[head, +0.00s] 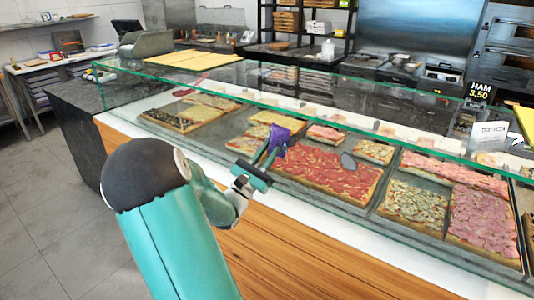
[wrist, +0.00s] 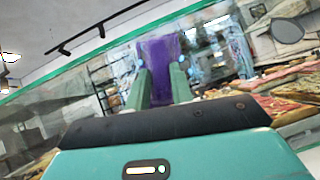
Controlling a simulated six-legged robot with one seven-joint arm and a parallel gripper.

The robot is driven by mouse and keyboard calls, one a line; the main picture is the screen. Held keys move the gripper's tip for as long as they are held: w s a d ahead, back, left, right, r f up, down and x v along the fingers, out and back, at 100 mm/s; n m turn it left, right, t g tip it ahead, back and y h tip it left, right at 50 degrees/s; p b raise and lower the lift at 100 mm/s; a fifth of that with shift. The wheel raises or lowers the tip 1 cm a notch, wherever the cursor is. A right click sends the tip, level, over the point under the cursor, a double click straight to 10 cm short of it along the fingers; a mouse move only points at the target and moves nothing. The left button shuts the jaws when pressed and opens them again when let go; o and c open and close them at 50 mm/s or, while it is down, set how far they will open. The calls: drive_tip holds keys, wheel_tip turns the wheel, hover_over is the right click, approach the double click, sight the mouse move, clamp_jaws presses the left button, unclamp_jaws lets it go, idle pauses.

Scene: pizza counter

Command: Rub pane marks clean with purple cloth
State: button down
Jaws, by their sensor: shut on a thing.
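My gripper (head: 270,156) is shut on the purple cloth (head: 279,139), in front of the counter's glass pane (head: 240,122). In the wrist view the cloth (wrist: 158,68) stands up between my two green fingers (wrist: 160,84). The cloth is at or very near the glass; I cannot tell if it touches. A grey oval mark (head: 348,160) shows on the pane to the right of the cloth. It also shows at the upper right of the wrist view (wrist: 288,32). A reddish streak (head: 190,85) shows at the left end; I cannot tell if it is on the glass.
Several pizza trays lie behind the glass, including a large red pizza (head: 325,172). A wood-panelled counter front (head: 300,255) runs below the pane. Open tiled floor (head: 45,215) is at left.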

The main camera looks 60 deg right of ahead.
sight(282, 147)
drive_tip(key=shift+d, duration=0.3)
drive_tip(key=shift+s+d, duration=0.15)
drive_tip(key=shift+d, duration=0.9)
drive_tip(key=shift+s, duration=0.1)
drive_tip(key=shift+s+a, duration=0.2)
drive_tip(key=shift+s, duration=0.35)
drive_tip(key=shift+s+a, duration=0.15)
drive_tip(key=shift+s, duration=0.35)
drive_tip(key=shift+s+f, duration=0.15)
drive_tip(key=shift+s, duration=0.85)
drive_tip(key=shift+s, duration=0.1)
